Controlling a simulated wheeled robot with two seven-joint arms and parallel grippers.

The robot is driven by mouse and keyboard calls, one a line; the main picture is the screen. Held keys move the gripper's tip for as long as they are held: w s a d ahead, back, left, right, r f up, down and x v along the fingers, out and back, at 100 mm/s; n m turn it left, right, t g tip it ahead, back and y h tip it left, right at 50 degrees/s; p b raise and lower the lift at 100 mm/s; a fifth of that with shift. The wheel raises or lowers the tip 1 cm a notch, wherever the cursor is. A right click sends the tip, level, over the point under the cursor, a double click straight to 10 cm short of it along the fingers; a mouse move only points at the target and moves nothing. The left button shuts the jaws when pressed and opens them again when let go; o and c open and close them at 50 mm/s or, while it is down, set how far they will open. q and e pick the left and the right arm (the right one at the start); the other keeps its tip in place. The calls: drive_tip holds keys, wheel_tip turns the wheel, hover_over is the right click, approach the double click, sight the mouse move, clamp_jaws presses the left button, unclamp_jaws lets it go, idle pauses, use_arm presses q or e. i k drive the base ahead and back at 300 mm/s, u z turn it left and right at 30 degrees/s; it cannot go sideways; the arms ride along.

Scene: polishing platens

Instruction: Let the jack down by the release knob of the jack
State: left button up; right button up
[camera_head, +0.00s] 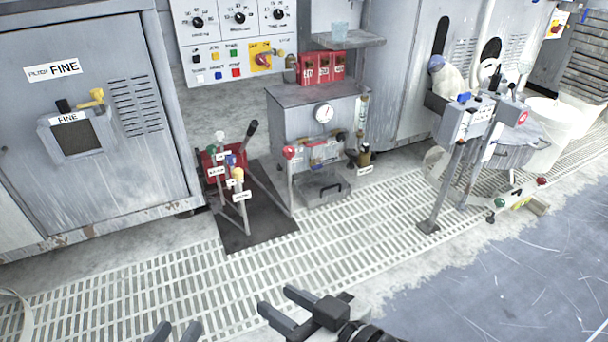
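A red unit (211,166) stands on a dark mat (262,222) left of centre. Several upright rods with coloured knobs and small white tags rise around it, including a yellow knob (238,175) and a green knob (212,149). A lever with a black grip (250,128) slants up behind them. This looks like the jack, but the tags are too small to read, so I cannot tell which knob is the release. My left gripper (176,331) shows only its fingertips at the bottom edge, apart and empty. My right gripper (284,309) is open and empty over the floor grating.
A control panel (232,40) hangs behind. A post-mounted control box (464,122) stands further right. The floor grating (150,290) between my grippers and the mat is clear.

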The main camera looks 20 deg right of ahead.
sight(288, 151)
drive_tip(key=u, duration=0.95)
drive_tip(key=i, duration=1.25)
drive_tip(key=z, duration=1)
drive_tip(key=i, duration=0.5)
drive_tip(key=z, duration=0.5)
